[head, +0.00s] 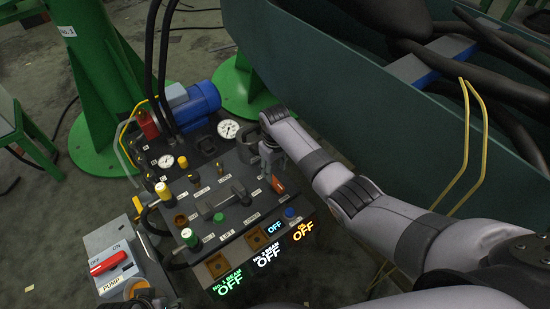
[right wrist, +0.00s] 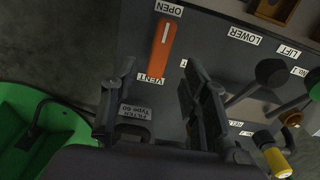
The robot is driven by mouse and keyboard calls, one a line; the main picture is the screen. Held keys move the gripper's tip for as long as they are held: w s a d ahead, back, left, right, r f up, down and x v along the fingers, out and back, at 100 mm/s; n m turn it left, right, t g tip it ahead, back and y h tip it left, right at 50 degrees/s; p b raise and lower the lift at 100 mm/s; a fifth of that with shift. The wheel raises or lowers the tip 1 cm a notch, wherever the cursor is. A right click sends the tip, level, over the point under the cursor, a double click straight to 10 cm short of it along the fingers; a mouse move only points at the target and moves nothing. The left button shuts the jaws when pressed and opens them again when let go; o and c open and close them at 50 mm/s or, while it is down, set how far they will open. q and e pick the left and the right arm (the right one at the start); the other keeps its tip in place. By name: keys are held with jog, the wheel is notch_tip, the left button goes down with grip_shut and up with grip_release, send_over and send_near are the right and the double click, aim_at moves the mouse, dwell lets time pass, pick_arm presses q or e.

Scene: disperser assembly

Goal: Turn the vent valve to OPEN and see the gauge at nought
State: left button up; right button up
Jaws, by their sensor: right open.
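The vent valve's orange lever (head: 278,185) is on the right side of the dark control panel. In the right wrist view the lever (right wrist: 164,46) lies between the labels VENT and OPEN, its far end near OPEN. My right gripper (head: 267,152) is just behind the lever over the panel. In the right wrist view its open, empty fingers (right wrist: 160,82) stand to either side of the lever's near end, with no visible contact. A white round gauge (head: 228,129) stands behind the panel and a smaller one (head: 166,160) at its left; neither needle is readable. My left gripper does not show.
The panel (head: 233,180) carries several knobs and levers close by. A pump switch box (head: 112,262) with a red handle is at the lower left. A blue motor (head: 195,105) and green posts stand behind. A large green bin (head: 300,60) borders the right.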

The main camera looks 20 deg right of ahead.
aim_at(275, 181)
notch_tip(275, 181, up, 6)
jog(key=shift+f, duration=0.1)
dwell(0.6)
